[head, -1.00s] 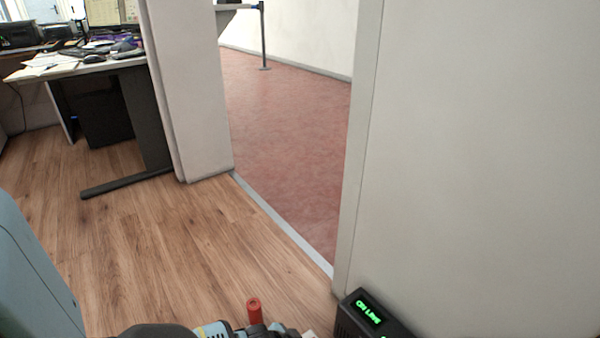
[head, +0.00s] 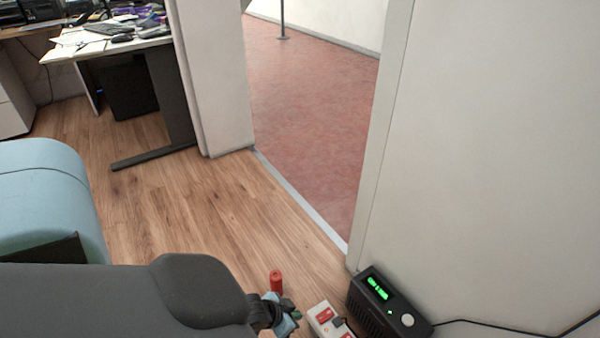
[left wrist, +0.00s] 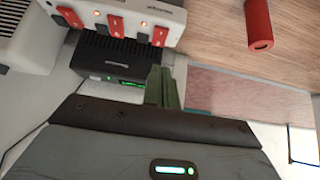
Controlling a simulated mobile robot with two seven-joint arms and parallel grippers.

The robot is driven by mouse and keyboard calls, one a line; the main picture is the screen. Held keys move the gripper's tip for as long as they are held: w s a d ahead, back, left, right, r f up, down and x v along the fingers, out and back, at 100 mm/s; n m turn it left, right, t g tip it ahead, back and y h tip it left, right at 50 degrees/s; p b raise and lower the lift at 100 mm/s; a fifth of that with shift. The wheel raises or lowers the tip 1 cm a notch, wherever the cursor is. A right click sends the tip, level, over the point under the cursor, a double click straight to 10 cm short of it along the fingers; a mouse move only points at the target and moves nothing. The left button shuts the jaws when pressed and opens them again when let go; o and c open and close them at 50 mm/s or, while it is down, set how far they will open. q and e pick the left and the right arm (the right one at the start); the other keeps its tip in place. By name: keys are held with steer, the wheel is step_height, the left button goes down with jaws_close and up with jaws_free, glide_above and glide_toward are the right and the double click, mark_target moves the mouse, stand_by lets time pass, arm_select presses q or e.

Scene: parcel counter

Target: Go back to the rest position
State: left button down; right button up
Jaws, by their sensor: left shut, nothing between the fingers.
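My left gripper (head: 286,322) is at the bottom middle of the head view, at the end of my dark grey arm coming in from the left. In the left wrist view its greenish fingers (left wrist: 162,88) are together with nothing between them. My right gripper is not in view. No marker of a rest position shows.
Near the left gripper are a red cylinder (head: 276,281), a white box with red parts (head: 326,318) and a black device with a green display (head: 384,303). A doorway opens onto reddish floor (head: 315,110). A desk (head: 100,46) stands back left.

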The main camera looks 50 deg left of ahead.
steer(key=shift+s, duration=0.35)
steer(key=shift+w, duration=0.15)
